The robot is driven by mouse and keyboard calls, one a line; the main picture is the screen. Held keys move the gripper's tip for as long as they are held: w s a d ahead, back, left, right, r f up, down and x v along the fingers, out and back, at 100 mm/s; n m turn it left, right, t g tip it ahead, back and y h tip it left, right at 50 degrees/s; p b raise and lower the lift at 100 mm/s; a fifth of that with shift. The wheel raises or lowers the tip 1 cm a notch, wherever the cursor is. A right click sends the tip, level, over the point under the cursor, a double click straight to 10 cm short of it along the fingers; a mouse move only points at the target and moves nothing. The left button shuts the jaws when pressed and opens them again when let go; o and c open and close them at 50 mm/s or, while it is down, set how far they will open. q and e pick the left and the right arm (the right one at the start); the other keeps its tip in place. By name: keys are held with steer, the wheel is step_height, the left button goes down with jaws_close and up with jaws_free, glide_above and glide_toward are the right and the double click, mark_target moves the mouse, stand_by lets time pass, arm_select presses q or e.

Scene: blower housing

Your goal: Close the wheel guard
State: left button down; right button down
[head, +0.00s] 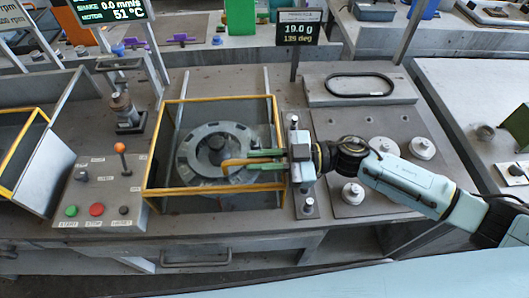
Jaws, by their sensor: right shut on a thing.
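The wheel guard (216,189), a yellow-edged frame with see-through panels, surrounds a round grey wheel (190,152) with a dark hub on the bench. I cannot tell how far the guard stands open. My right gripper (247,160) reaches in from the right across the guard's right edge. Its two green fingers are shut on an orange handle (232,163) that lies in front of the wheel in this view. The fingers partly hide the handle and the wheel's right side. My left gripper is not in view.
A control panel with an orange-knobbed lever (120,149) and a red button (96,209) stands left. A plate (380,132) with several pale round pieces lies right, under my right arm. A display post (295,65) rises behind the guard. Another yellow-edged box (20,150) stands far left.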

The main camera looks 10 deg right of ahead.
steer(key=shift+s, duration=0.2)
steer(key=c, duration=1.5)
jaws_free()
steer(key=shift+s, duration=0.1)
steer(key=shift+o, duration=0.2)
steer(key=shift+d, duration=0.25)
steer(key=d+b, duration=0.2)
steer(key=d, duration=1.1)
steer(key=shift+s, duration=0.4)
steer(key=shift+a, duration=0.1)
